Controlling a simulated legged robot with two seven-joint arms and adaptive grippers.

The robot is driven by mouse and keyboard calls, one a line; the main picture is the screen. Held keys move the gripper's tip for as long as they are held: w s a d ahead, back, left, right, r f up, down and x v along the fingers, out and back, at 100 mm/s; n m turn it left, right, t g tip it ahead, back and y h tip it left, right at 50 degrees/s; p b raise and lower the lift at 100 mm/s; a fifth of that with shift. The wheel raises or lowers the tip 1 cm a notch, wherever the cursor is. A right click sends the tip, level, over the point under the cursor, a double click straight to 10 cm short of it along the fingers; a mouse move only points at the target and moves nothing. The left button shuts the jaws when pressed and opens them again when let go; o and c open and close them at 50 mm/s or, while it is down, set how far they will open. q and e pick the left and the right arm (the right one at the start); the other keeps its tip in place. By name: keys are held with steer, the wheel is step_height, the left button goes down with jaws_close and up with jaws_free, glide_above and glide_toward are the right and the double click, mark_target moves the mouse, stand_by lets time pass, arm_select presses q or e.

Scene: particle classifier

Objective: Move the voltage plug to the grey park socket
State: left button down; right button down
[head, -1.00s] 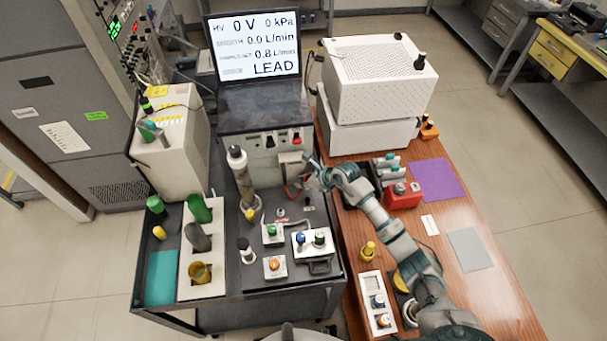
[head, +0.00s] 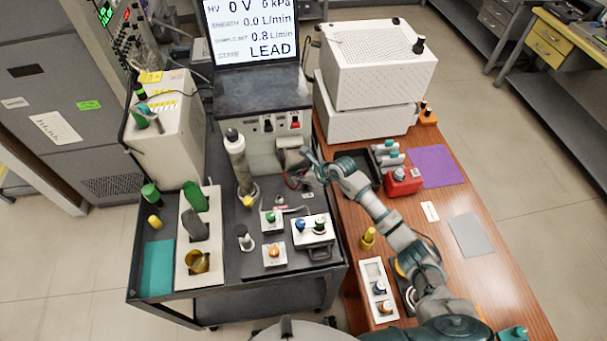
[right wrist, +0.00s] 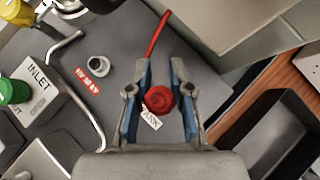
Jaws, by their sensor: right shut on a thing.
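The red voltage plug (right wrist: 159,98) with its red cable sits between the blue-lined fingers of my right gripper (right wrist: 160,92) in the right wrist view. My right gripper (head: 308,172) is shut on it above the cart's dark top. A small white label (right wrist: 151,119) shows just beside the plug; its text is hard to read. The grey park socket is not clearly visible; whether it lies under the plug, I cannot tell. A grey round socket (right wrist: 97,65) with a red label stands apart to the left, empty. My left gripper is not in view.
The INLET box (right wrist: 33,82) with a bent metal tube lies left of the gripper. A black tray (right wrist: 275,135) is at right on the wooden table (head: 470,290). The instrument housing (head: 262,155) rises behind the gripper. A red box (head: 402,181) stands further right.

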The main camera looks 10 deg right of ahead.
steer(key=shift+a+f, duration=0.1)
steer(key=shift+f, duration=0.45)
steer(key=shift+d, duration=0.9)
steer(key=shift+a, duration=0.6)
steer(key=shift+a+r, duration=0.1)
steer(key=shift+a, duration=0.5)
steer(key=shift+d, duration=0.55)
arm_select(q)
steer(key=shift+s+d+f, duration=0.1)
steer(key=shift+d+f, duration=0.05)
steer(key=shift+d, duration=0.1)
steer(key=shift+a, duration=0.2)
